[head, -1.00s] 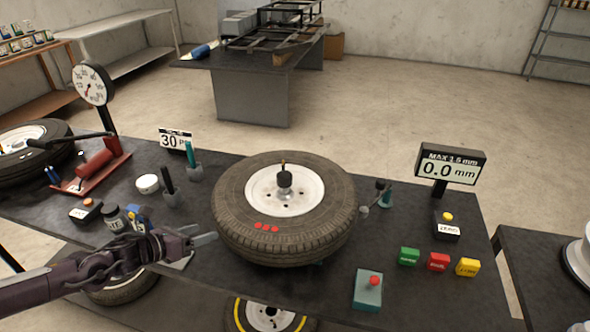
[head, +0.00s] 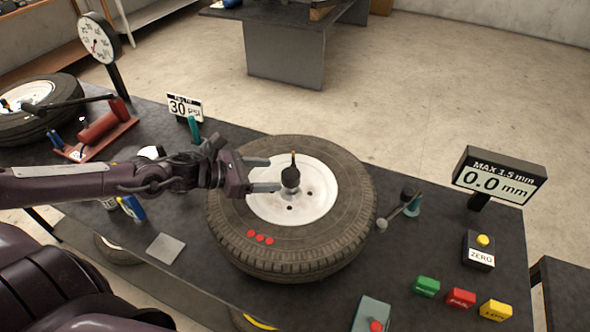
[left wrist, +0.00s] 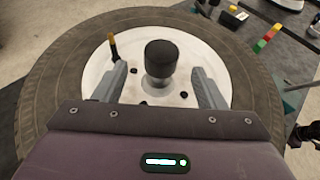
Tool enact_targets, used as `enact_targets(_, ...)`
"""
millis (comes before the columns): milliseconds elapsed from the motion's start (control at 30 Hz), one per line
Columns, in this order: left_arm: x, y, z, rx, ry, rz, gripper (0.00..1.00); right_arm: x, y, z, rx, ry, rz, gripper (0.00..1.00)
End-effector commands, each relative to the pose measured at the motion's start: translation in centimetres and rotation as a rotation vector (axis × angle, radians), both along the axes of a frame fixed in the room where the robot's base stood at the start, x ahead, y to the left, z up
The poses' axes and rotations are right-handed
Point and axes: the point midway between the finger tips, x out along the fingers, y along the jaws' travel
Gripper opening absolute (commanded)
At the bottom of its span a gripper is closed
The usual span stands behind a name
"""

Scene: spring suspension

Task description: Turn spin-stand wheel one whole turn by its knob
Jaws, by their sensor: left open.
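The wheel (head: 232,235) lies flat on its stand, with a black tyre, white rim and three red marks on the near sidewall. A black knob on a silver base (head: 290,176) stands at the rim's middle. A thin post with a brass tip (left wrist: 113,45) stands upright on the rim, left of the black knob in the left wrist view; I cannot tell which is the task's knob. My left gripper (head: 274,174) is open over the rim, its fingers pointing toward the black knob with a finger on either side. Contact is unclear. My right gripper is not in view.
A gauge on a small stand (head: 402,208) is close to the tyre's right side. Right of it are the 0.0 mm display (head: 495,178), the ZERO button (head: 480,250) and coloured blocks. A red tool (head: 100,130) and another wheel (head: 60,95) are at left.

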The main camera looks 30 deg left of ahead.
Motion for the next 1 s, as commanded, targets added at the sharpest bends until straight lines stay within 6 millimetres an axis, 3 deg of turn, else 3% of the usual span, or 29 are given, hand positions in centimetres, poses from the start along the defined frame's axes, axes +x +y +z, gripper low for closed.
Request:
enact_targets(200, 1.5, -1.4, -0.9, -0.006, -0.008, -0.001, 0.64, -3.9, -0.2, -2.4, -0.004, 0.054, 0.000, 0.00)
enact_targets(267, 1.9, -1.6, -0.8, -0.007, -0.007, 0.001, 0.64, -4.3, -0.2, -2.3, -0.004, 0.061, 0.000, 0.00)
enact_targets(367, 2.5, -2.1, -1.2, -0.007, -0.006, 0.005, 0.64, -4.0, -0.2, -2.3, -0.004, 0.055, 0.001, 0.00)
enact_targets(600, 4.1, -3.6, -1.9, -0.006, -0.005, 0.002, 0.64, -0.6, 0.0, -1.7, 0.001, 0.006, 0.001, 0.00)
enact_targets(1000, 5.0, -4.5, -2.8, -0.002, 0.000, -0.003, 0.64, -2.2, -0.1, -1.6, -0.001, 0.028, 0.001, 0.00)
